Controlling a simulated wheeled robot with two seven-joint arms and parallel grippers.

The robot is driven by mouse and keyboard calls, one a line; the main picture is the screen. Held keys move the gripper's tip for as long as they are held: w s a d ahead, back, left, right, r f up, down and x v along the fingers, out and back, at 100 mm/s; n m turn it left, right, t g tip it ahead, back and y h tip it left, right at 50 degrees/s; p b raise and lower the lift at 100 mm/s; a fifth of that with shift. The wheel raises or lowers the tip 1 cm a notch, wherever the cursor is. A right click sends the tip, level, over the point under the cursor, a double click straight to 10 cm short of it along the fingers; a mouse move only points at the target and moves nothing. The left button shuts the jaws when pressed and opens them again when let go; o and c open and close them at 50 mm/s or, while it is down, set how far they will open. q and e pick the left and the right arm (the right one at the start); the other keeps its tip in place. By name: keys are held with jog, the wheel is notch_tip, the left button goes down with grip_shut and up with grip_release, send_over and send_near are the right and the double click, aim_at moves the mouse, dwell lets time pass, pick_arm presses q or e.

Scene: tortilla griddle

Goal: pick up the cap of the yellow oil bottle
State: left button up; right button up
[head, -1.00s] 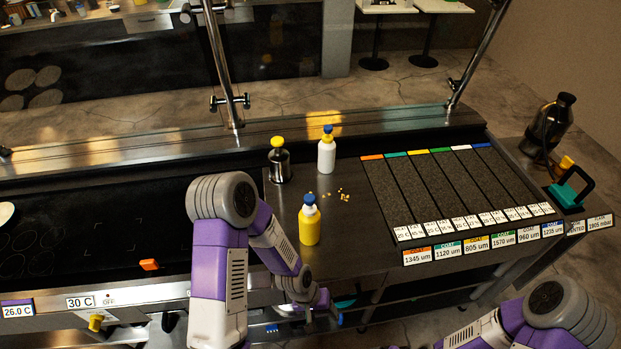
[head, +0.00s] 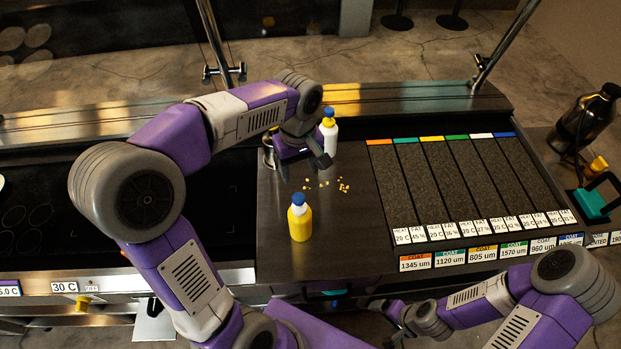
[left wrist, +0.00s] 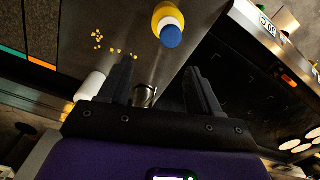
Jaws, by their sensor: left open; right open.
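The yellow oil bottle (head: 300,225) stands upright on the dark counter, with a white neck and a blue cap (head: 298,198) on top. In the left wrist view the bottle (left wrist: 163,14) and its blue cap (left wrist: 171,37) show at the top, beyond the fingertips. My left gripper (head: 304,168) is open and empty, above the counter and behind the bottle, apart from the cap. Its two fingers (left wrist: 160,75) are spread in the left wrist view. My right gripper (head: 392,318) is open, low in front of the counter's edge, away from the bottle.
A white bottle (head: 330,142) with a blue top stands close behind my left gripper. A steel container (head: 268,157) is mostly hidden by my left arm. Yellow crumbs (head: 341,186) lie on the counter. Coated strips (head: 440,185) fill the right side.

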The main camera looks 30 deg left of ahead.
aim_at(298, 196)
pick_arm(q)
jog(key=f, duration=0.2)
jog(key=s+f, duration=0.1)
jog(key=f, duration=0.1)
jog(key=s+f+b, duration=0.1)
jog(key=f, duration=0.1)
jog(key=shift+d+f, duration=0.15)
jog(key=shift+f, duration=0.4)
jog(key=c, duration=1.1)
